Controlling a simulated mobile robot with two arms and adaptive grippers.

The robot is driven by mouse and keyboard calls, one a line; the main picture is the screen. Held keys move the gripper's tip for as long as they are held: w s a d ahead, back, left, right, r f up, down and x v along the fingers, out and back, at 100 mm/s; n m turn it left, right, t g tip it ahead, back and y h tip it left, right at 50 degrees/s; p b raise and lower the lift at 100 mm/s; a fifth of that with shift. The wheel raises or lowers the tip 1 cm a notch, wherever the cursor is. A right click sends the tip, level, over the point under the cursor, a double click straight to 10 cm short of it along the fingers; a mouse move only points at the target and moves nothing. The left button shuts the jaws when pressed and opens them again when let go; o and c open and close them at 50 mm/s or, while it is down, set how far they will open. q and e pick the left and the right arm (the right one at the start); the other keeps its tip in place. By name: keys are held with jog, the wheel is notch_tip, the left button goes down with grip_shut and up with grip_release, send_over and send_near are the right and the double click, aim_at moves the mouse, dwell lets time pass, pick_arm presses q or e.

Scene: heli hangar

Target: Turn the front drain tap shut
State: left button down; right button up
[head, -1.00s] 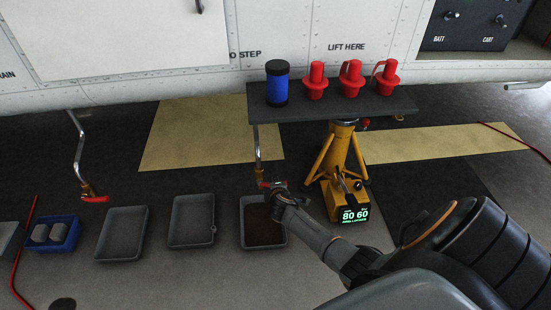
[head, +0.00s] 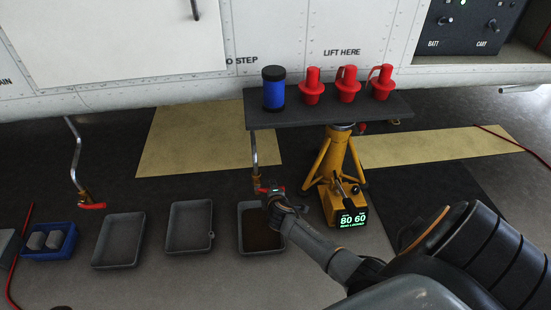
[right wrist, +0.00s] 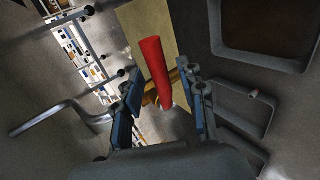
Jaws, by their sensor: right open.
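A drain tap with a red lever (head: 265,188) hangs on a metal pipe (head: 254,150) below the aircraft's side, above a grey tray of dark brown liquid (head: 262,242). My right gripper (head: 274,195) is at this tap and partly hides it. In the right wrist view the red lever (right wrist: 152,62) stands between my two open fingers (right wrist: 160,80); a gap shows on both sides. A second tap with a red lever (head: 92,206) hangs on a bent pipe (head: 77,150) at the left. My left gripper is not in view.
A dark shelf (head: 330,109) with a blue canister (head: 274,88) and red plugs (head: 348,86) overhangs close behind the gripper. A yellow jack (head: 334,170) with a lit display stands just right. Two empty grey trays (head: 206,243) and a blue bin (head: 32,256) lie left.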

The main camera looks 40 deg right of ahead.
jog(key=v, duration=1)
jog(key=shift+s, duration=0.15)
jog(key=shift+a, duration=0.2)
